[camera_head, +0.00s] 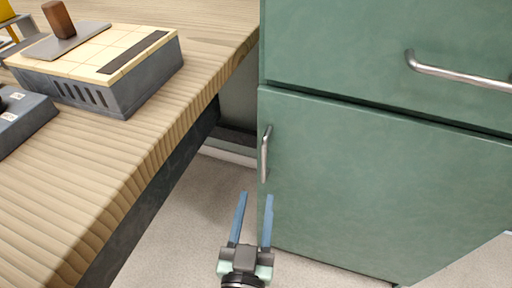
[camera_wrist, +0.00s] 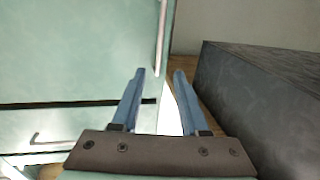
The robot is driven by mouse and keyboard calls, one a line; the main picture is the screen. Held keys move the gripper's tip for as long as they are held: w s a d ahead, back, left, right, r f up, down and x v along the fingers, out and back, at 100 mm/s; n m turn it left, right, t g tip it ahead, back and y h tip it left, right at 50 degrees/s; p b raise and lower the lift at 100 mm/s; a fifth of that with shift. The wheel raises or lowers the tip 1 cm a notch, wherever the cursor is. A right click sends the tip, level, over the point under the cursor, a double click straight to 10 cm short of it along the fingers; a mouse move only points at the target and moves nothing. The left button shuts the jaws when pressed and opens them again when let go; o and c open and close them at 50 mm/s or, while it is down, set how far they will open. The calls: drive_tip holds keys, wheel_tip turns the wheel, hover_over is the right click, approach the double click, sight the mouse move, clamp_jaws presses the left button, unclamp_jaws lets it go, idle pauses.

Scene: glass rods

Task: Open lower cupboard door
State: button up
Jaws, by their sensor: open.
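The lower cupboard door (camera_head: 385,190) is green and looks shut, below a green drawer front (camera_head: 395,50). Its vertical metal handle (camera_head: 265,153) is at the door's left edge. My gripper (camera_head: 255,195) is open and empty, with two blue fingers pointing up the picture, just below the handle in the head view. In the wrist view the handle (camera_wrist: 161,38) runs down from the top edge, ahead of the fingertips (camera_wrist: 159,72) and roughly in line with the gap between them. The fingers appear apart from the handle.
A wooden worktop (camera_head: 150,125) with a dark side runs along the left. A tiled grey block (camera_head: 110,75) and a dark device (camera_head: 20,118) stand on it. A dark surface (camera_wrist: 260,90) is close right of the fingers in the wrist view. Open floor (camera_head: 195,205) lies between worktop and cupboard.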

sight(264, 159)
drive_tip(key=w, duration=0.4)
drive_tip(key=w+d+b, duration=0.1)
drive_tip(key=w, duration=0.6)
drive_tip(key=shift+w+d+b, duration=0.25)
drive_tip(key=shift+w+b, duration=0.1)
drive_tip(key=shift+w, duration=0.05)
clamp_jaws()
idle(0.9)
